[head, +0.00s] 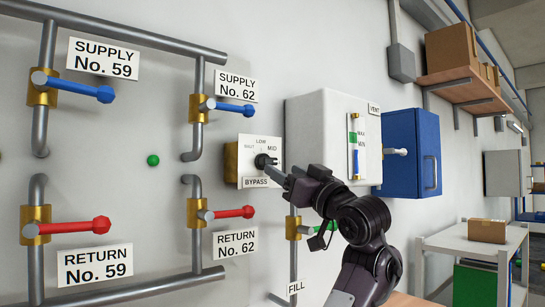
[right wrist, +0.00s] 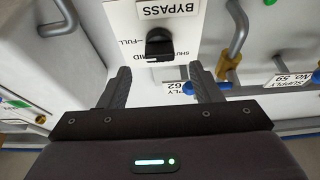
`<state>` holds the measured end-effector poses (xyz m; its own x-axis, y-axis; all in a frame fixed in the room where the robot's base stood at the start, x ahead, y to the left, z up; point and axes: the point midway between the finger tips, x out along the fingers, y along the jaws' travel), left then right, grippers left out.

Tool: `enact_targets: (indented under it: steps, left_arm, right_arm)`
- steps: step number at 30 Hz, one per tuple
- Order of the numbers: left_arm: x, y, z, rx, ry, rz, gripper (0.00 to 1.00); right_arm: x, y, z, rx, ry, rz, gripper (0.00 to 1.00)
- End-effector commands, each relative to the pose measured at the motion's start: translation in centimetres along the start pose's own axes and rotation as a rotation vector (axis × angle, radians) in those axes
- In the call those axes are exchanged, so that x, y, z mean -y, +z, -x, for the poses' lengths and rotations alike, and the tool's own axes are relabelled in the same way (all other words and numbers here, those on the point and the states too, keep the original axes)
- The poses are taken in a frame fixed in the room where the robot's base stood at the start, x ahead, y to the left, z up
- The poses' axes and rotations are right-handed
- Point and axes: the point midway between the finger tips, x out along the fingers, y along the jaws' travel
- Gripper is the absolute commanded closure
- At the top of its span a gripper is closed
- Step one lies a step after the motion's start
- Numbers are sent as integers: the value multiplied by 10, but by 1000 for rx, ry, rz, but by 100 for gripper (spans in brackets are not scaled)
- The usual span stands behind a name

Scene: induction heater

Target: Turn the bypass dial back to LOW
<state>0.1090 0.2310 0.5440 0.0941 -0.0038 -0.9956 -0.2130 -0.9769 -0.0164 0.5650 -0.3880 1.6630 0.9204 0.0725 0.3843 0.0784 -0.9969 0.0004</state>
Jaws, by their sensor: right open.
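The bypass dial (head: 262,160) is a black knob on a white plate (head: 250,149) marked SHUT, LOW and MID, with a BYPASS label below. In the head view its handle appears to lie toward the right, past LOW; the exact mark cannot be told. In the right wrist view the dial (right wrist: 159,43) shows upside down, with FULL also readable on the plate. My right gripper (head: 283,175) is in front of the dial and slightly below right. Its two fingers (right wrist: 164,78) are spread apart and empty, with the dial beyond and between them. My left gripper is not in view.
Blue supply levers (head: 235,108) and red return levers (head: 233,212) stand out from pipes to the left. A white box (head: 310,130) with a sight gauge and a blue cabinet (head: 408,150) are to the right. A green-handled fill valve (head: 305,229) sits below.

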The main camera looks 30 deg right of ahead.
Motion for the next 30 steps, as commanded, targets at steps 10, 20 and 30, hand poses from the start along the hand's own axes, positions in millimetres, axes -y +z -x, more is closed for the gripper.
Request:
enact_targets:
  steps: [10,20,30]
  left_arm:
    - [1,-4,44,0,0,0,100]
    - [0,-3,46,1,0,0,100]
    - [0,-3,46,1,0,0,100]
  right_arm:
    - [0,-3,-49,3,-1,-2,42]
    - [0,1,-56,1,1,0,42]
    - [0,0,-56,1,1,0,76]
